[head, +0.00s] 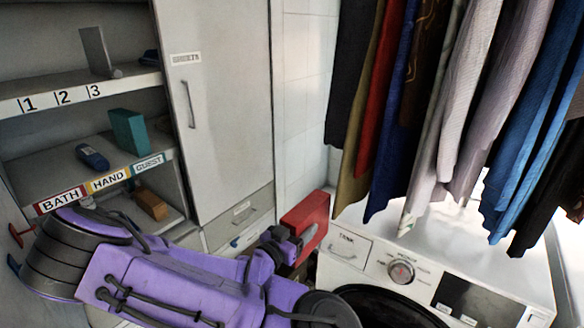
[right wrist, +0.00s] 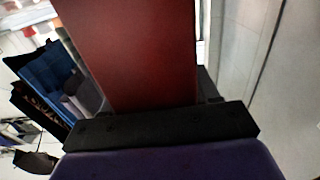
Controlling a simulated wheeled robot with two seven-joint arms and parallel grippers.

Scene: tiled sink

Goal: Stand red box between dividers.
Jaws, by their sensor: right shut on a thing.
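The red box (head: 306,222) is held up in front of the white wall, left of the washing machine. My right gripper (head: 287,243) is shut on its lower left part. In the right wrist view the red box (right wrist: 135,55) rises from the dark jaw bar and fills the upper middle. A thin grey upright panel (head: 97,50), perhaps a divider, stands on the top shelf (head: 80,90), whose edge is marked 1, 2, 3. Other dividers cannot be made out. My left gripper is not in view.
The middle shelf (head: 60,178) holds a teal box (head: 128,130) and a dark blue item (head: 92,157). A brown box (head: 150,203) sits lower. A tall grey cabinet door (head: 220,130) stands beside the shelves. Hanging clothes (head: 450,100) overhang the washing machine (head: 470,255) at right.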

